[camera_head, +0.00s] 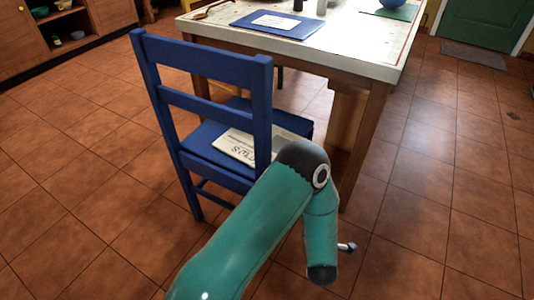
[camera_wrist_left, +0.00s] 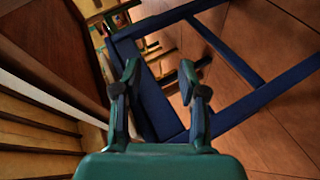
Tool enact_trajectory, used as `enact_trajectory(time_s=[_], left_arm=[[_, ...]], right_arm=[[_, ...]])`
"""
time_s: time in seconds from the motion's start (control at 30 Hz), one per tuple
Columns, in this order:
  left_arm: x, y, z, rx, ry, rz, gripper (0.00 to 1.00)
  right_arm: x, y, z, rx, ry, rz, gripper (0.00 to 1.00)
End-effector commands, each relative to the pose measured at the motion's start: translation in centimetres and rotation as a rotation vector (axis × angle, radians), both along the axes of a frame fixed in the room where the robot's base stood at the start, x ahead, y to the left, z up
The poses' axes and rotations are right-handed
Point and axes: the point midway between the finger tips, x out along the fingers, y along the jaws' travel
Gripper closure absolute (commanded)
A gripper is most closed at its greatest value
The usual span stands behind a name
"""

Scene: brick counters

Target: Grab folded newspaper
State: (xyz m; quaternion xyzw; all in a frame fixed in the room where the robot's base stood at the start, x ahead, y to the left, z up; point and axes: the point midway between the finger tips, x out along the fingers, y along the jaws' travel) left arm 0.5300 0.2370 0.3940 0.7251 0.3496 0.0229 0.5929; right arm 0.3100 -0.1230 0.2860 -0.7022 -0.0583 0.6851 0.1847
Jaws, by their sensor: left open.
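The folded newspaper (camera_head: 238,147) lies on the seat of the blue chair (camera_head: 205,62) in the head view. The chair's back post and my teal left arm hide parts of it. My left arm reaches up from the bottom of the head view and bends down just right of the chair. In the left wrist view my left gripper (camera_wrist_left: 159,75) is open, with nothing between its fingers. The blue chair frame (camera_wrist_left: 262,92) shows beyond and to the right of the fingers. I cannot make out the newspaper in that view. My right gripper is not in view.
A table (camera_head: 330,45) with a pale top stands behind the chair, its near leg (camera_head: 365,145) close to my arm. A blue mat (camera_head: 250,27) with a paper lies on it. Wooden shelves (camera_head: 60,30) stand at the far left. Tiled floor is clear left and right.

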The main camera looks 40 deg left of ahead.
Motion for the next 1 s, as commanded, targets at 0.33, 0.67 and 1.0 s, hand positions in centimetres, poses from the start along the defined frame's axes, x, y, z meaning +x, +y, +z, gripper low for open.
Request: enact_trajectory(time_s=[0.33,0.67,1.0], left_arm=[[-0.5,1.8,6.0,0.023,-0.497,0.304,0.58],[3.3,6.6,6.1,0.023,-0.511,0.312,0.58],[6.5,10.1,6.3,0.024,-0.506,0.306,0.58]], right_arm=[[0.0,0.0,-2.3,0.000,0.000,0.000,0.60],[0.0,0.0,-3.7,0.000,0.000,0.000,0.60],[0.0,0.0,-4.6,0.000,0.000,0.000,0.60]])
